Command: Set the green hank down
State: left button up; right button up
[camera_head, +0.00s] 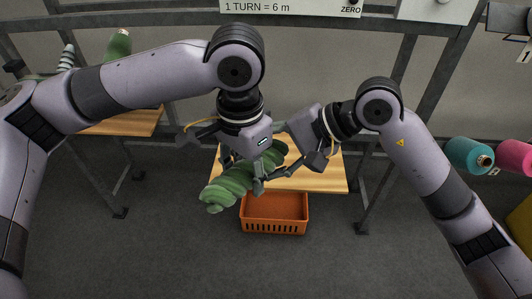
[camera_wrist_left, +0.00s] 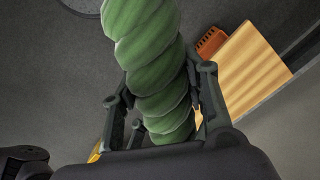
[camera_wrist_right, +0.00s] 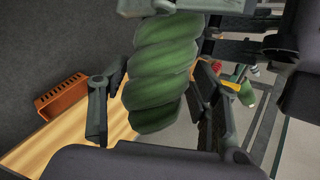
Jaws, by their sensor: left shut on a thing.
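The green hank (camera_head: 225,188) is a thick twisted roll, held tilted in the air in front of a wooden table. My left gripper (camera_head: 243,172) is shut on the hank around its middle. The hank rises between its fingers in the left wrist view (camera_wrist_left: 152,65). My right gripper (camera_head: 277,152) is at the hank's upper right end. In the right wrist view its fingers stand on either side of the hank (camera_wrist_right: 160,80), with a visible gap at the left finger, so it looks open. The hank's far end is partly hidden by the grippers.
The wooden table (camera_head: 325,178) lies behind and below the hank, with bare top at right. An orange basket (camera_head: 275,226) stands at its front, below. A second wooden table (camera_head: 130,122) is at left. Teal (camera_head: 463,153) and pink (camera_head: 514,156) yarn cones are at right.

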jog(key=shift+r, duration=0.1)
jog(key=c, duration=0.9)
pick_arm(q)
jog(key=o, duration=0.9)
pick_arm(e)
jog(key=shift+c, duration=1.2)
pick_arm(q)
jog(key=o, duration=0.4)
